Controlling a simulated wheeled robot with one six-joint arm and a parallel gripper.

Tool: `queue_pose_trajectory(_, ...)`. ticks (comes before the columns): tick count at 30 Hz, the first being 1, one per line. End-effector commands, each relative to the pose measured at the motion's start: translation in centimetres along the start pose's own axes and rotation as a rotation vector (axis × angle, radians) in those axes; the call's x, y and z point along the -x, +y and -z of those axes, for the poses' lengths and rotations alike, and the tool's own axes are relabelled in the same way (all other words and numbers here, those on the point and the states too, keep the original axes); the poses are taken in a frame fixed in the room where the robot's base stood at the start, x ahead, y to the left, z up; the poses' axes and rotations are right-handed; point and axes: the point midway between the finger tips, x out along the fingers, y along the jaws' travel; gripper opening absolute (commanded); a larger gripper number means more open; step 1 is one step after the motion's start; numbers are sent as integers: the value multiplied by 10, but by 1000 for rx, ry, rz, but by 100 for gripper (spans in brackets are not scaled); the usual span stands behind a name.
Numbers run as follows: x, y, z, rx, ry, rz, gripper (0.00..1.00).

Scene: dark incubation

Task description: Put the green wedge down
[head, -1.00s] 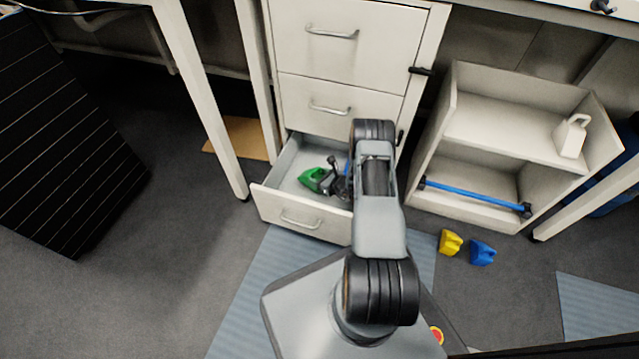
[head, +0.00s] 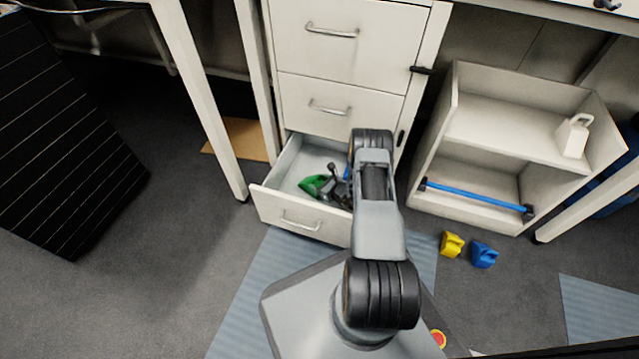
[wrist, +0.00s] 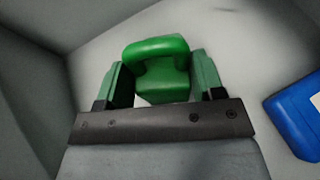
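The green wedge (head: 314,185), with a rounded handle loop, is inside the open bottom drawer (head: 278,209). In the wrist view the green wedge (wrist: 162,75) sits between the two fingers of my gripper (wrist: 164,82), which meet its sides with no clear gap. My gripper (head: 334,187) reaches down into the drawer and partly covers the wedge in the head view. Whether the wedge's underside rests on the drawer floor is hidden.
A blue block (wrist: 299,115) lies in the drawer to the right, mostly behind my arm in the head view. A yellow wedge (head: 452,244) and a blue wedge (head: 483,254) lie on the floor. An open shelf (head: 515,150) stands right of the drawers.

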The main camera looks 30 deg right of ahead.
Motion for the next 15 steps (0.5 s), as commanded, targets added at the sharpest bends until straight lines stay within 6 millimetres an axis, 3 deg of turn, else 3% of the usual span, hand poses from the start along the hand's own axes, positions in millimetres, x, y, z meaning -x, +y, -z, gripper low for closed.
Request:
queue_pose_trajectory(7,0,0,0,0,0,0,85)
queue_pose_trajectory(15,1,0,-2,0,0,0,85)
